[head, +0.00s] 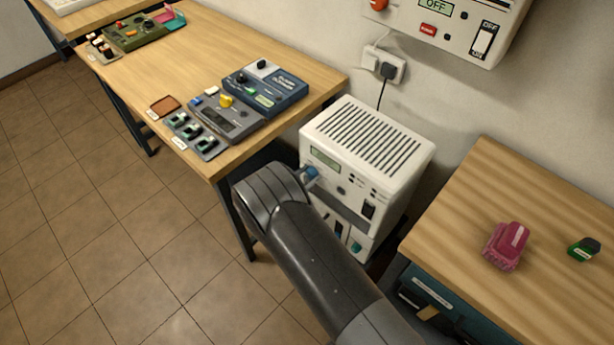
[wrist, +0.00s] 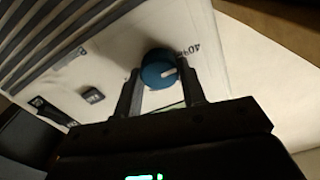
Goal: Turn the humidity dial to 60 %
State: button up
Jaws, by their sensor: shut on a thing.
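The humidity dial is a blue round knob (wrist: 158,66) with a white pointer mark. It sits on the front of a white dehumidifier-like unit (head: 368,135) with a slotted top and a small display. My gripper (wrist: 158,82) is shut on the dial, with one dark finger on each side of it. In the wrist view the white mark points to the right, and a partly covered label reading about 40 stands beside the knob, tilted. In the head view only a bit of the blue dial (head: 312,174) shows past my arm; other scale marks are hidden.
A wooden bench (head: 215,50) with several small devices stands left of the unit. A wooden table (head: 520,200) with a pink object (head: 507,246) and a green object (head: 584,249) is at right. A wall panel (head: 450,25) and a plugged socket (head: 385,66) are behind.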

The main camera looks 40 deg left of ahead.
jog(key=shift+c, duration=1)
jog(key=m, duration=0.5)
jog(key=shift+m, duration=0.3)
jog(key=m, duration=0.6)
jog(key=shift+d+f, duration=0.1)
jog(key=shift+f, duration=0.05)
jog(key=m, duration=0.6)
jog(key=shift+f+m, duration=0.1)
jog(key=shift+m, duration=0.3)
jog(key=m, duration=0.5)
jog(key=shift+m, duration=0.3)
